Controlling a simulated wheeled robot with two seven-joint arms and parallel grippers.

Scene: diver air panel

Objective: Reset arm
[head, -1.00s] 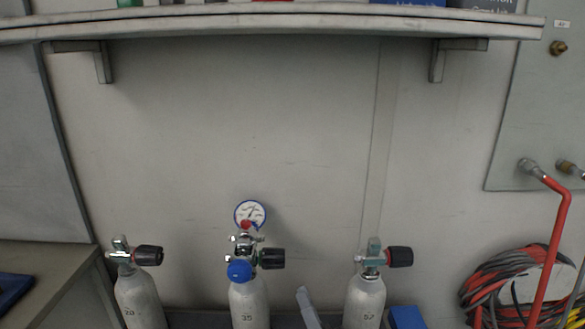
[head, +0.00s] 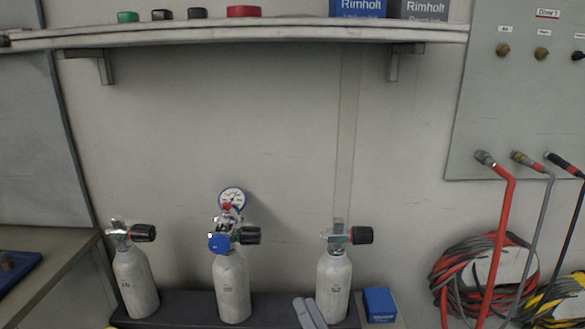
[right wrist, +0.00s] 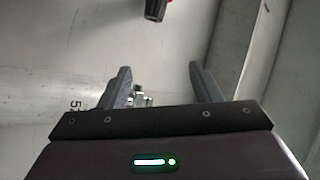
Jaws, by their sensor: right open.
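Three pale grey cylinders stand in a row in the head view: left (head: 136,285), middle (head: 232,288) and right (head: 334,289). Each has a metal valve and a black knob. The middle one also carries a blue cap (head: 219,243) and a round white gauge (head: 232,199). My right gripper (head: 306,303) shows only its grey fingers at the bottom edge, just left of the right cylinder. In the right wrist view its fingers (right wrist: 160,75) are apart, with small metal fittings (right wrist: 138,97) visible beyond them; I see nothing held. My left gripper is out of view.
A shelf (head: 250,38) with blue and grey boxes and small coloured items runs above. A blue box (head: 380,305) is right of the cylinders. At right are a wall panel (head: 515,100) with hoses and a coiled hose (head: 480,275). A bench (head: 50,265) is at left.

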